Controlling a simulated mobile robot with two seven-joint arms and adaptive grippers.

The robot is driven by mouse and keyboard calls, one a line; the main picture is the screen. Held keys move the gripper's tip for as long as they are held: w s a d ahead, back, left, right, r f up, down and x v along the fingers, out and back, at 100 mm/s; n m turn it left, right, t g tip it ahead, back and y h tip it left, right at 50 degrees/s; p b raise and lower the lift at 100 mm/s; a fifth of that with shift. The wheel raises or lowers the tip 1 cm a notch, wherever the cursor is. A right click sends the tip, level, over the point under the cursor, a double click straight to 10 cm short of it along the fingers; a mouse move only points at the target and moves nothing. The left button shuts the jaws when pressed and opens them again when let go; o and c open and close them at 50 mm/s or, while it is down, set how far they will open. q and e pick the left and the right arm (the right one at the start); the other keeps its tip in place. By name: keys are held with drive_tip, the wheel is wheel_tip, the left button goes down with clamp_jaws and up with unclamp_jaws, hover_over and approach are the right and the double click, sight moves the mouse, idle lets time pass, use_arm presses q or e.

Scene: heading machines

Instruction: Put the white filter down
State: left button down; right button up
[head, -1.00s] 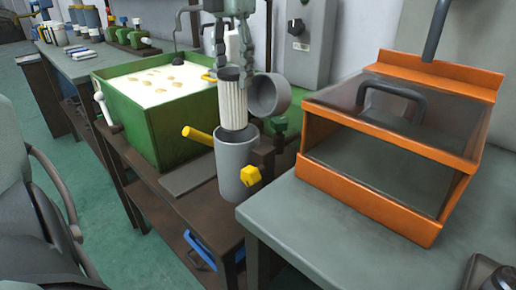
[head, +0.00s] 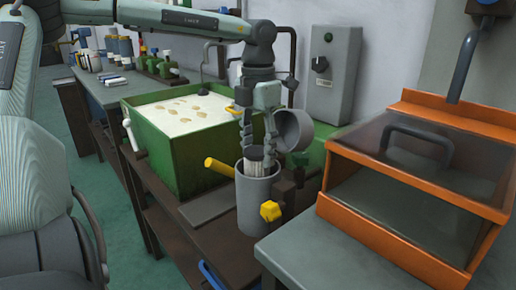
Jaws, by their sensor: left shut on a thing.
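The white filter (head: 254,164) is a pleated cylinder with a dark top. It stands upright, mostly sunk inside the grey cylindrical housing (head: 257,206), so only its upper end shows above the rim. My left gripper (head: 255,148) points down from above, shut on the filter's top with a finger on each side. The housing's round grey lid (head: 294,131) is swung open at the upper right of the housing. My right gripper is not in view.
A green tank (head: 188,160) of milky liquid stands left of the housing, with a yellow handle (head: 219,167) between them. A yellow knob (head: 270,211) sits on the housing's front. An orange-framed box (head: 400,215) stands on the grey bench at right.

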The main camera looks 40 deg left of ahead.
use_arm(q)
drive_tip(key=shift+f, duration=0.1)
drive_tip(key=c, duration=0.7)
unclamp_jaws()
wheel_tip(320, 180, up, 12)
